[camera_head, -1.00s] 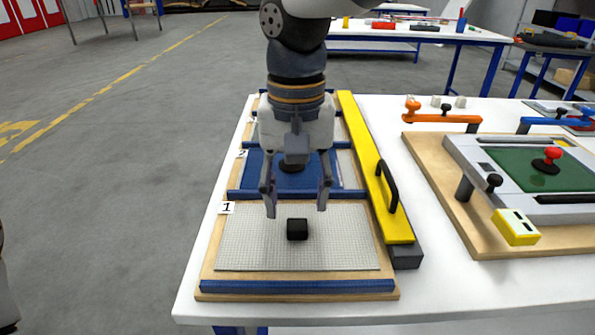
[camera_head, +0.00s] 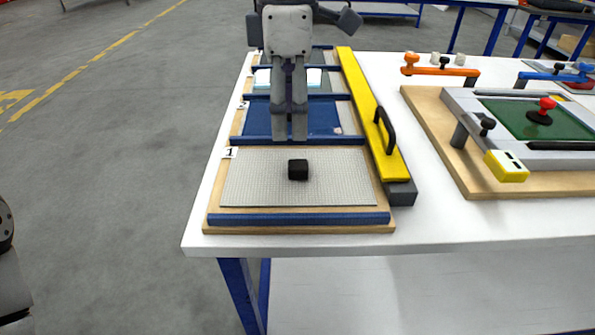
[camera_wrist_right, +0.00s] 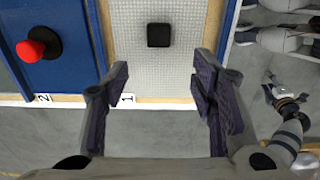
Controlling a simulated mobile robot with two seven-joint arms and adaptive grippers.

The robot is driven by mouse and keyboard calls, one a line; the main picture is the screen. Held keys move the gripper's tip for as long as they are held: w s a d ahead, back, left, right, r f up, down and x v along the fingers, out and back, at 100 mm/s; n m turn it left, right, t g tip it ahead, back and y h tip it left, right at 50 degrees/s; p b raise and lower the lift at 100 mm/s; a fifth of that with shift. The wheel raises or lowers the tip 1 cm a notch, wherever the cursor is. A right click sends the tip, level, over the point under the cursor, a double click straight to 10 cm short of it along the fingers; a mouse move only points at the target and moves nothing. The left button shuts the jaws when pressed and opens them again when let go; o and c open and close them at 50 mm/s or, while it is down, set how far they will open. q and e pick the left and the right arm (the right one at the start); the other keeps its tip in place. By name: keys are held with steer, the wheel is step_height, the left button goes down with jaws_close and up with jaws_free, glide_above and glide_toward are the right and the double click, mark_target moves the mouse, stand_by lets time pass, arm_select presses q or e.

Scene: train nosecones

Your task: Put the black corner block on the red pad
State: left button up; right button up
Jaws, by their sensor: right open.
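The black corner block (camera_head: 298,169) sits on the gridded light panel of station 1, near the front of the table; it also shows in the right wrist view (camera_wrist_right: 159,35). My right gripper (camera_head: 290,132) is beyond the block, over the front blue rail area, its fingers seen edge-on. In the right wrist view the right gripper (camera_wrist_right: 160,85) is open and empty, with its fingers apart and the block beyond the gap. I cannot pick out a red pad for certain. Part of my left arm shows; its gripper (camera_wrist_right: 272,88) is too small in the wrist view to read.
A yellow bar (camera_head: 365,105) with a black handle runs along the right of the stations. A board with a grey frame and green plate (camera_head: 525,122) stands further right. A blue station panel with a red knob (camera_wrist_right: 38,43) lies beside the block's panel.

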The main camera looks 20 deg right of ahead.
mark_target(291, 164)
step_height(291, 164, down, 9)
steer(key=shift+w+f, duration=0.1)
steer(key=shift+f, duration=0.1)
steer(key=c, duration=1.2)
steer(key=shift+o, duration=0.2)
